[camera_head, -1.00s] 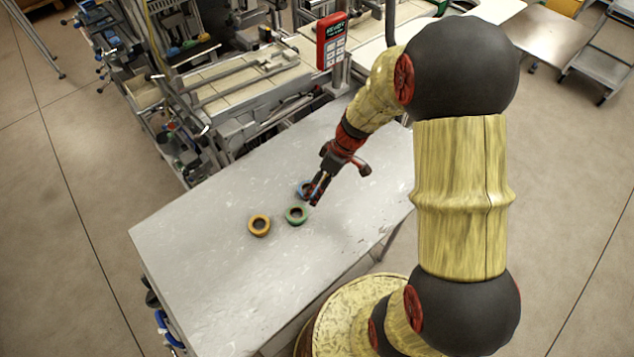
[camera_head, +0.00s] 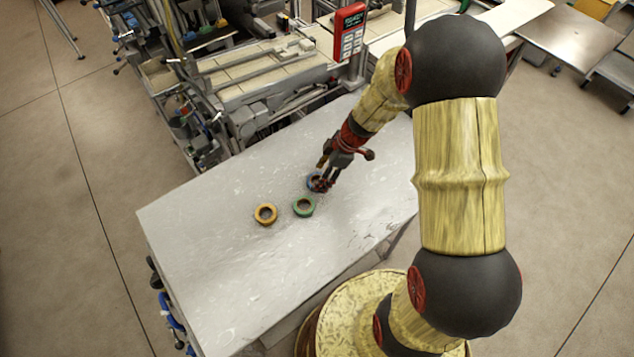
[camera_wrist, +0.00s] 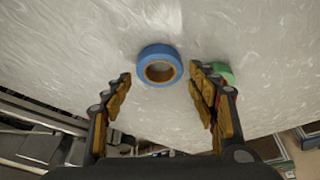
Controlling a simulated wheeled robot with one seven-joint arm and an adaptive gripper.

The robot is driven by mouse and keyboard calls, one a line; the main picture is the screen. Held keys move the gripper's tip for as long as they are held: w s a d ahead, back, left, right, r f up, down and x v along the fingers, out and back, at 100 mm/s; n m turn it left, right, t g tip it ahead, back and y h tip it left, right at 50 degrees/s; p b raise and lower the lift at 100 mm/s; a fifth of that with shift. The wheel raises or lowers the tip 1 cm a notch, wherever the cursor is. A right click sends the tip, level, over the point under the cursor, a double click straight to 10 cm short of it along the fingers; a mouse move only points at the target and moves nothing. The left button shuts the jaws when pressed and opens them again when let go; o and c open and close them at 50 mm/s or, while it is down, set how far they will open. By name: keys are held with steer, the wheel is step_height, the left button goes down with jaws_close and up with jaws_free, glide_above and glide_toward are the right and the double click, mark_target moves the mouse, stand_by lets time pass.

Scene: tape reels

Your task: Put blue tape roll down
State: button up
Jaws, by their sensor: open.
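The blue tape roll (camera_wrist: 159,66) lies flat on the pale table (camera_head: 215,270), just ahead of and between my fingertips in the wrist view. In the head view the blue roll (camera_head: 313,181) is partly hidden by my gripper (camera_head: 322,176). My gripper also shows in the wrist view (camera_wrist: 160,85), its fingers spread apart with nothing between the pads. A green tape roll (camera_head: 303,207) lies close beside the blue one. In the wrist view the green roll (camera_wrist: 222,70) is partly hidden behind the right finger.
An orange tape roll (camera_head: 265,214) lies left of the green one. The table's left and front areas are bare. Behind the table stands a machine frame with a red control box (camera_head: 350,31).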

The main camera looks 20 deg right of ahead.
steer(key=x, duration=0.2)
steer(key=shift+f, duration=0.3)
steer(key=shift+c, duration=0.2)
steer(key=c, duration=0.9)
steer(key=shift+c, duration=0.2)
steer(key=shift+r, duration=0.1)
